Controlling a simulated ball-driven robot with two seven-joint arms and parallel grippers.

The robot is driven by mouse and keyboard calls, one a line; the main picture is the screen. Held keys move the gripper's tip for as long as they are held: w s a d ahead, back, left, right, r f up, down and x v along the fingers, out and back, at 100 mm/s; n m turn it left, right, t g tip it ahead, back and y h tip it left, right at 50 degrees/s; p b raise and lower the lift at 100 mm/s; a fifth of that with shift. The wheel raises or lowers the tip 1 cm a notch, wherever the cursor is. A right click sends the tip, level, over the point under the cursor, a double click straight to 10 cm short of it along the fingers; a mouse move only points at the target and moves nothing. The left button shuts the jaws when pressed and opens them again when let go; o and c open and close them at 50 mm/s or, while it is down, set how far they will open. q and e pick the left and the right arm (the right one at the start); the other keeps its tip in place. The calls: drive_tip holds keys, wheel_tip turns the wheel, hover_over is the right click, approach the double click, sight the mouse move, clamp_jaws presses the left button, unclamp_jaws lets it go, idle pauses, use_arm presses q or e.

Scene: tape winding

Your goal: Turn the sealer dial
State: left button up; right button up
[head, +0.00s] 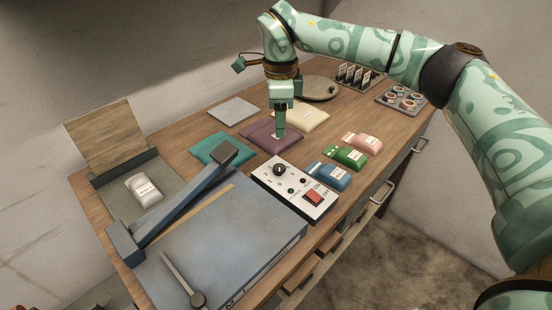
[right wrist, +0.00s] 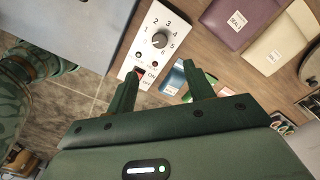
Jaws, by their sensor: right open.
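The sealer dial (head: 279,170) is a black knob on a white control panel (head: 272,182) beside the blue-grey sealer (head: 225,240). In the right wrist view the dial (right wrist: 159,40) has a ring of numbers around it; I cannot tell which one it points at. A red switch (head: 313,196) sits on the same panel. My right gripper (head: 280,132) is above the table, behind the panel in the head view, apart from the dial. In the right wrist view its two fingers (right wrist: 160,78) are spread and empty, with the dial beyond them. My left gripper is out of view.
Purple (head: 265,138), teal (head: 210,148) and cream pouches lie behind the panel. Blue (head: 328,176), green (head: 345,155) and pink packets lie to its right. The sealer's raised arm (head: 185,200) slants beside the panel. A wooden board (head: 110,138) stands at left.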

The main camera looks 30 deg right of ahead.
drive_tip(key=b, duration=0.1)
hover_over(279, 167)
wheel_tip(279, 167, down, 5)
wheel_tip(279, 167, down, 9)
drive_tip(key=b, duration=0.2)
drive_tip(key=shift+b, duration=0.3)
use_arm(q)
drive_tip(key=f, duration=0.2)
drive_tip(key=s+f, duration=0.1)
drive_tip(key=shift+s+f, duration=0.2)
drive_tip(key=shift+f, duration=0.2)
use_arm(e)
drive_tip(key=shift+c, duration=0.3)
drive_tip(key=c, duration=0.9)
